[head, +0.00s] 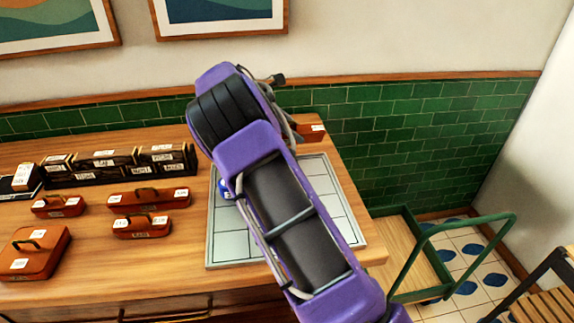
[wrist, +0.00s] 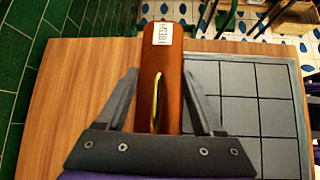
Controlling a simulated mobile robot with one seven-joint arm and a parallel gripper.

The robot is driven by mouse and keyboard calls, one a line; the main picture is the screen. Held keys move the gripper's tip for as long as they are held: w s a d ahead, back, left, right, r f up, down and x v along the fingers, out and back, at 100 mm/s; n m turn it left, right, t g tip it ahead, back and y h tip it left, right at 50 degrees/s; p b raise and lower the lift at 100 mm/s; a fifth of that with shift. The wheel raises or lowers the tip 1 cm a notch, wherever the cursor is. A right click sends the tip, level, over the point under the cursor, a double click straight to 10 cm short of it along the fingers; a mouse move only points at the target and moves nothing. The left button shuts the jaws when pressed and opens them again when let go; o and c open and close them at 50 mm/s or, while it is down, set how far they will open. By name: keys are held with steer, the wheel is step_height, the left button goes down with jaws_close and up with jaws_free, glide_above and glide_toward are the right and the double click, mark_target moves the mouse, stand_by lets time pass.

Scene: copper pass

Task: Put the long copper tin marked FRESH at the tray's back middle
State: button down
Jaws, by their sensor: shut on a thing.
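The long copper tin (wrist: 172,63) with a white label reading FRESH shows in the wrist view, its brass handle between my fingers. My gripper (wrist: 160,85) is shut on it. In the head view a copper end with a white label (head: 311,128) shows past my arm, behind the tray near the table's back edge; my fingers are hidden there. The grey tray (head: 212,250) is divided into cells by dark lines, and my arm covers its middle. In the wrist view the tray (wrist: 205,68) lies right of the tin, its visible cells empty. I cannot tell whether the tin touches the table.
Several copper tins with handles, such as one at front left (head: 35,253), stand left of the tray. A dark labelled rack (head: 120,166) is behind them. The green-tiled wall (head: 400,125) is close behind the table. A green-railed cart (head: 410,255) stands at the right.

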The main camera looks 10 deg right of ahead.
step_height(320, 180, down, 10)
steer(key=shift+r, duration=0.15)
stand_by(0.3)
steer(key=shift+c, duration=0.2)
jaws_free()
steer(key=v, duration=1.2)
steer(key=shift+s, duration=0.1)
